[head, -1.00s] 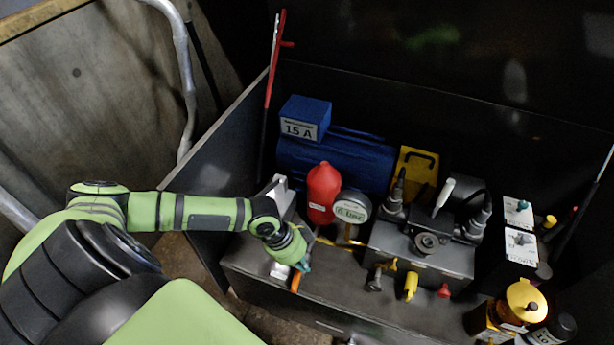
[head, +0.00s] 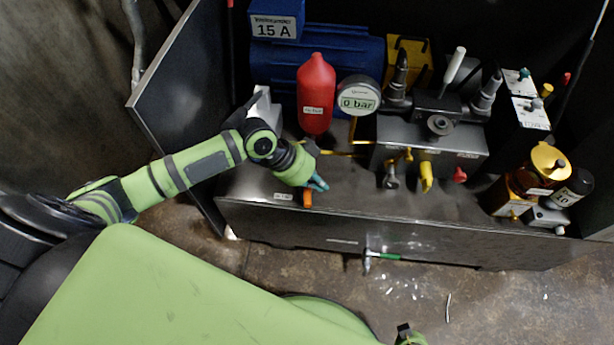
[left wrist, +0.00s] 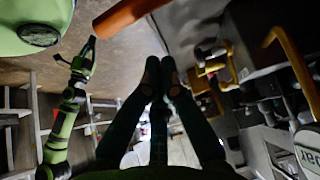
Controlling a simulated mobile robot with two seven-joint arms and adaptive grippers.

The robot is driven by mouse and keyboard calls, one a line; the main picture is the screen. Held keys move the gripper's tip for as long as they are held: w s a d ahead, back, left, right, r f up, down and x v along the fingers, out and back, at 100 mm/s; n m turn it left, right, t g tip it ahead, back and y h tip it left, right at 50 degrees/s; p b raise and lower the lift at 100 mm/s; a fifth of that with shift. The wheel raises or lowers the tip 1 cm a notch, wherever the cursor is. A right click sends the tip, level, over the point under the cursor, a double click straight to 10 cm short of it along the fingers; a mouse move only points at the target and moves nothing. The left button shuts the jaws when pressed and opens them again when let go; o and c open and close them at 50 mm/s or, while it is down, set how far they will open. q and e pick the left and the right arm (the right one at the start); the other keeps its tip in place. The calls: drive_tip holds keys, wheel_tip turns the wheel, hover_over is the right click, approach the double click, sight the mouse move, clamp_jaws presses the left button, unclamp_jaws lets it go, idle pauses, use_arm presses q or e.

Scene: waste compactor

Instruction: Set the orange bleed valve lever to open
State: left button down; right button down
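The orange bleed valve lever (head: 307,198) stands at the front left edge of the dark power unit, by a small white label. It hangs roughly downward in the head view. In the left wrist view the orange lever (left wrist: 125,14) crosses the top, beyond and left of my fingertips. My left gripper (head: 320,185) is just beside the lever, apart from it in the wrist view. Its fingers (left wrist: 160,66) are together with nothing between them. My right arm shows in the left wrist view with its small, dark gripper (left wrist: 88,48); its finger state is unclear.
A red accumulator (head: 316,95) and a gauge reading 0 bar (head: 359,98) stand behind the lever. Yellow (head: 426,178) and red (head: 459,175) handles are to the right. A green-handled tool (head: 380,256) sticks out at the front. The floor in front is mostly clear.

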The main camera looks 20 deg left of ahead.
sight(307, 189)
use_arm(q)
drive_tip(key=b+x, duration=0.1)
drive_tip(key=x, duration=0.5)
drive_tip(key=a, duration=0.1)
drive_tip(key=s+a, duration=0.1)
drive_tip(key=a+r, duration=0.1)
drive_tip(key=shift+s+a+p, duration=0.3)
drive_tip(key=shift+s+p, duration=0.05)
drive_tip(key=shift+p, duration=0.05)
drive_tip(key=shift+s+a+r, duration=0.1)
drive_tip(key=shift+a, duration=0.15)
use_arm(e)
drive_tip(key=shift+w, duration=0.4)
